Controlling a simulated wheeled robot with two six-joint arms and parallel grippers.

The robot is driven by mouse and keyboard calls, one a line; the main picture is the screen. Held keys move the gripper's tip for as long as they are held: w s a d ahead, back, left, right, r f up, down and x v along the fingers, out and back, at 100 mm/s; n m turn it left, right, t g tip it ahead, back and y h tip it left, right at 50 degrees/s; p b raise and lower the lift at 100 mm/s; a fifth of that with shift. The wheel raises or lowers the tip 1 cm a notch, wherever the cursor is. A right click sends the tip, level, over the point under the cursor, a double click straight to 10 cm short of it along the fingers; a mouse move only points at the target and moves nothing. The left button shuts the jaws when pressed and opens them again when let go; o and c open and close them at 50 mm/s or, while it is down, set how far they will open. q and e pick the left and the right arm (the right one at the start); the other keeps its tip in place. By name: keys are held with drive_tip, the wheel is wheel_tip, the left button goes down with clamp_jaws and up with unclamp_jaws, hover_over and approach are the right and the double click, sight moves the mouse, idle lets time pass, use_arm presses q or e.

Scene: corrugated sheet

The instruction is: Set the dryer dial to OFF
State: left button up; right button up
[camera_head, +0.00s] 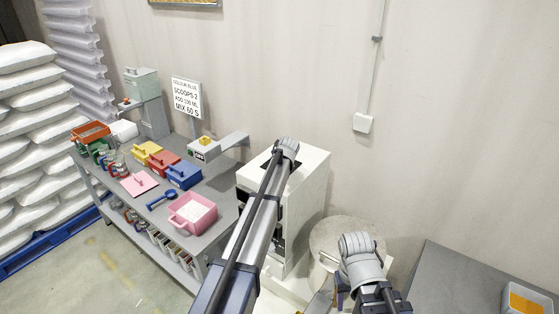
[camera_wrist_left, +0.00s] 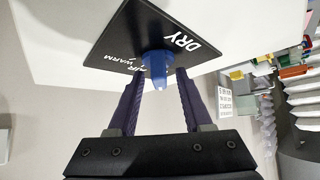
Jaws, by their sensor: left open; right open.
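The dryer (camera_head: 310,185) is a white box against the wall, partly covered by my left arm in the head view. In the left wrist view its black dial panel (camera_wrist_left: 125,45) carries the words DRY, AIR and WARM; no OFF label is readable. The blue dial (camera_wrist_left: 157,66) sticks out of the panel. My left gripper (camera_wrist_left: 158,78) is open, with its fingers on either side of the dial; I cannot tell whether they touch it. My right gripper (camera_head: 339,296) is open, low in the head view, in front of a round drum and away from the dial.
A grey bench (camera_head: 215,222) at left holds coloured bins, a pink tub (camera_head: 192,212) and a scale (camera_head: 215,147). The round drum (camera_head: 330,235) stands right of the dryer. A grey table (camera_head: 450,280) with a tray is at lower right. White sacks (camera_head: 35,130) are stacked at far left.

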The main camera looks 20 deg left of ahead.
use_arm(q)
drive_tip(key=p+v, duration=0.5)
drive_tip(key=v, duration=0.2)
drive_tip(key=shift+a, duration=0.1)
drive_tip(key=shift+s+r+p, duration=0.3)
drive_tip(key=shift+s+r, duration=0.05)
drive_tip(key=shift+f, duration=0.15)
